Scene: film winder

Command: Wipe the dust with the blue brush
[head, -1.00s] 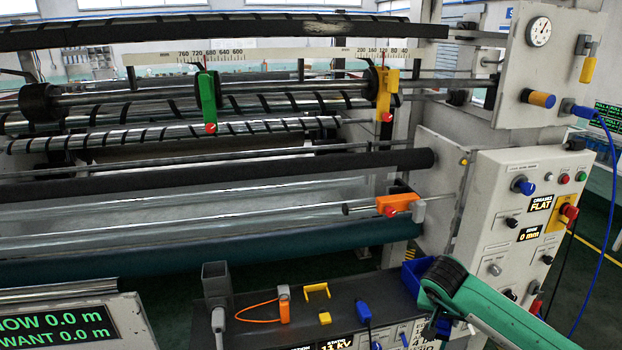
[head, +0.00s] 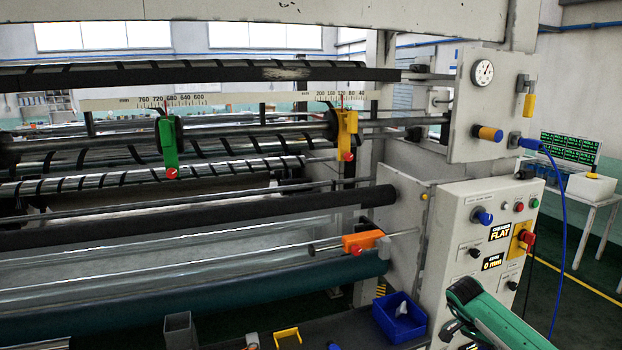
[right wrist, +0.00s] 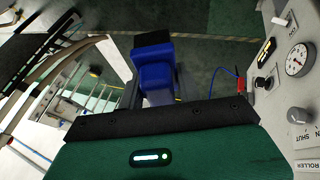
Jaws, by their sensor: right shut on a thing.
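The blue brush (right wrist: 155,80), with a dark end, stands out ahead of my right gripper (right wrist: 157,97) in the right wrist view. That gripper is shut on it. In the head view, my right arm comes in at the lower right; its jaws and the brush cannot be made out there. A pale, dusty smear (head: 287,73) lies on the dark upper roller (head: 200,77), near its right part. The brush is well away from this roller. My left gripper is not in view.
The control panel (head: 465,245) stands close to my right arm. A blue bin (head: 400,318) with a whitish item sits on the front shelf. Green (head: 168,150), yellow (head: 346,135) and orange (head: 362,242) holders sit along the bars. A blue cable (head: 556,230) hangs at right.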

